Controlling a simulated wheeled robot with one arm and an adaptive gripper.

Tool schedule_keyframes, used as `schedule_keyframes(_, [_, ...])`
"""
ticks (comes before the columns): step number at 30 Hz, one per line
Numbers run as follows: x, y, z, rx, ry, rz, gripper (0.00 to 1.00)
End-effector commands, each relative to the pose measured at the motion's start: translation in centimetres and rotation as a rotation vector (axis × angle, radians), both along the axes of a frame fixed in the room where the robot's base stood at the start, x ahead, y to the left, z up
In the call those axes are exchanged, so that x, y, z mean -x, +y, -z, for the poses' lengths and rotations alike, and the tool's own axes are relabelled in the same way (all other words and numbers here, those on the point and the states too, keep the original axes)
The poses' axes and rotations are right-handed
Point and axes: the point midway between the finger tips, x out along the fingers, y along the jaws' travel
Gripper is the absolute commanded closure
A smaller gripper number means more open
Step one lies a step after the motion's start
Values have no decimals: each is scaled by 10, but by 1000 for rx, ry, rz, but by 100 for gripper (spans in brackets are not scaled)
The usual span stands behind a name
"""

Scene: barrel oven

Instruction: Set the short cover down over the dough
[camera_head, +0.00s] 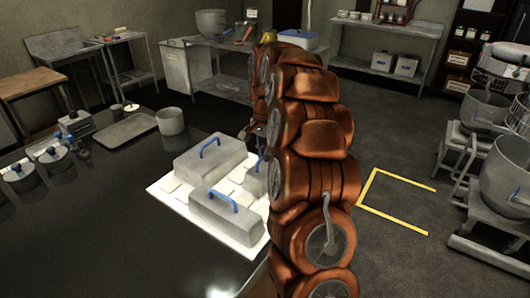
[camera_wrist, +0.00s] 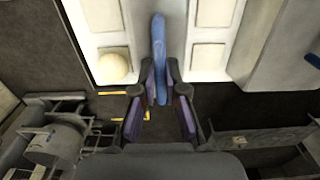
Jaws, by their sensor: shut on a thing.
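The short cover (camera_head: 254,178) is a small grey metal box with a blue handle. In the head view it is at the right side of the white board (camera_head: 178,208), partly behind my arm. In the wrist view my gripper (camera_wrist: 160,92) is shut on its blue handle (camera_wrist: 158,50), with the grey cover top beneath. Pale flat dough squares (camera_wrist: 208,56) lie on the board, and a round pale dough ball (camera_wrist: 113,67) shows uncovered left of the handle. Whether the cover touches the board I cannot tell.
Two longer grey covers with blue handles, one behind (camera_head: 205,160) and one in front (camera_head: 222,212), stand on the board close to the short cover. A pot (camera_head: 170,121) and a tray (camera_head: 125,130) sit further back on the dark table. Mixers stand at the right.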

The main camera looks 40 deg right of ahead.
Motion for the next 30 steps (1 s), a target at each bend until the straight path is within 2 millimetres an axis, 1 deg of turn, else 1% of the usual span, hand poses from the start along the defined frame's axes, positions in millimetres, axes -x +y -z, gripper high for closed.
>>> schedule_keyframes(17, [0,0,7,1,-1,0,100])
schedule_keyframes(18, [0,0,7,1,-1,0,85])
schedule_keyframes(24, [0,0,7,0,0,0,64])
schedule_keyframes(26, [0,0,7,0,0,0,60])
schedule_keyframes(30, [0,0,7,0,0,0,60])
